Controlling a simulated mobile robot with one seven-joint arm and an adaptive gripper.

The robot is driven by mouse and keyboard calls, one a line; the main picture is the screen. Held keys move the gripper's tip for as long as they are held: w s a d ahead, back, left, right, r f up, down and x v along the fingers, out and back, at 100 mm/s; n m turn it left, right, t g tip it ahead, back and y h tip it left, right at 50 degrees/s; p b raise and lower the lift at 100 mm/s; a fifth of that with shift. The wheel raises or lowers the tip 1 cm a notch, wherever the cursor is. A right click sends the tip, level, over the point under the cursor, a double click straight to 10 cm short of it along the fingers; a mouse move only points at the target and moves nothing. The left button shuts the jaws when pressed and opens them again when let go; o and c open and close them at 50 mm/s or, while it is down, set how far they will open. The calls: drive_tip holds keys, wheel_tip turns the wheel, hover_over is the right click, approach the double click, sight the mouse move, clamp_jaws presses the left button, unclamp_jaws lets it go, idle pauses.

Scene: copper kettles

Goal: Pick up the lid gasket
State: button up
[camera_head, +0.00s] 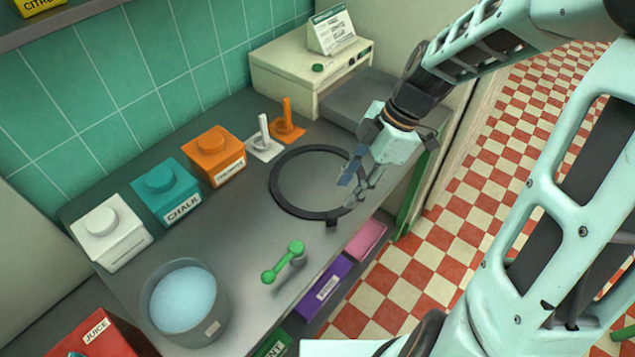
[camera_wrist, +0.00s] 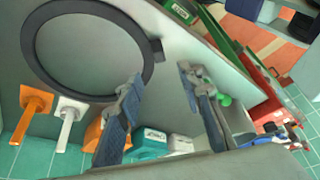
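The lid gasket (camera_head: 274,184) is a flat black ring with a small tab, lying on the grey counter. It also shows in the wrist view (camera_wrist: 84,94), at the upper left, with its tab pointing toward the gap between my fingers. My gripper (camera_head: 352,190) is open and empty, with its fingers over or near the right side of the ring in the head view. In the wrist view my two fingers (camera_wrist: 160,77) are spread apart below the tab. I cannot tell the exact height of the fingertips above the ring.
White (camera_head: 110,236), teal (camera_head: 180,193) and orange (camera_head: 215,160) canisters line the wall. White (camera_head: 264,146) and orange (camera_head: 289,130) upright-handled pieces stand behind the ring. A green handle (camera_head: 283,263) and a bucket (camera_head: 186,305) are nearer. A cream machine (camera_head: 300,80) stands at the back.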

sight(333, 214)
drive_tip(key=x, duration=0.9)
drive_tip(key=shift+d+f, duration=0.15)
drive_tip(key=shift+f, duration=0.2)
drive_tip(key=shift+w, duration=0.1)
clamp_jaws()
